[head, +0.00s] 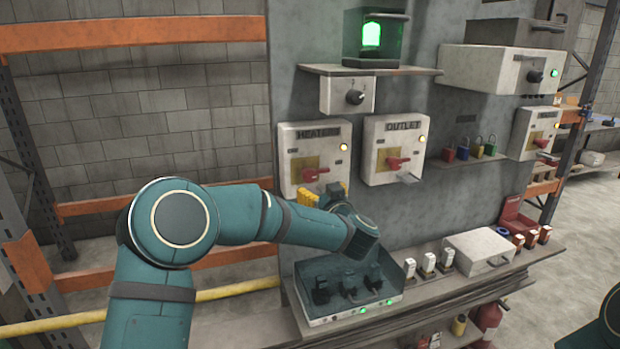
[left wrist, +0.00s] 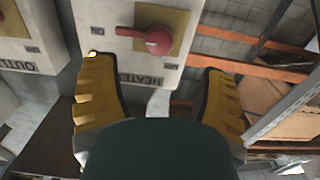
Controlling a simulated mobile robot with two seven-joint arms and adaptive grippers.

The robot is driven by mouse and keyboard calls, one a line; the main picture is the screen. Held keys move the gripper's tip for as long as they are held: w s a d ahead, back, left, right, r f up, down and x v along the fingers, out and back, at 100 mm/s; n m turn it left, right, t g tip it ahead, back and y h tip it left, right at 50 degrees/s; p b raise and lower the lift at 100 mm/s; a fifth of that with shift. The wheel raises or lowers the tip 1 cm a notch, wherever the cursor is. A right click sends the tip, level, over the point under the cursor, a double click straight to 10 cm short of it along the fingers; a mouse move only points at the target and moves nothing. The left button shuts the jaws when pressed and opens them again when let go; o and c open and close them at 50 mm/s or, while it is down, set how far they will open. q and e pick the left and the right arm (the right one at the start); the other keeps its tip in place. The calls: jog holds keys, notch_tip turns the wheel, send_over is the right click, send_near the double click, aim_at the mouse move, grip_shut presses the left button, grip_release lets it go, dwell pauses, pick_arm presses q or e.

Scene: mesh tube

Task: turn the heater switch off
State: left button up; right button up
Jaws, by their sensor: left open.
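The heater box (head: 290,142) is pale, with a yellow plate, a red rotary handle (head: 314,174) and a lit amber lamp (head: 343,147). The handle lies sideways. My left gripper (head: 322,193) has yellow fingers and is just below the handle in the head view. In the left wrist view the box hangs upside down, with its HEATER label (left wrist: 140,82) and the red handle (left wrist: 158,40) beyond the open fingers (left wrist: 155,82). Nothing is between the fingers, and they appear apart from the handle. My right gripper is out of view.
The similar outlet box (head: 397,135) is close on the right, with its own red handle (head: 397,162). Below is a shelf with a teal tray (head: 375,300) of black plugs and a white case (head: 480,248). A small knob box (head: 335,95) is above.

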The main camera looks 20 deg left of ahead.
aim_at(311, 178)
pick_arm(q)
jog(key=x, duration=0.8)
jog(key=shift+w+a, duration=0.15)
jog(key=shift+w, duration=0.1)
jog(key=shift+c, duration=0.2)
jog(key=c, duration=1.2)
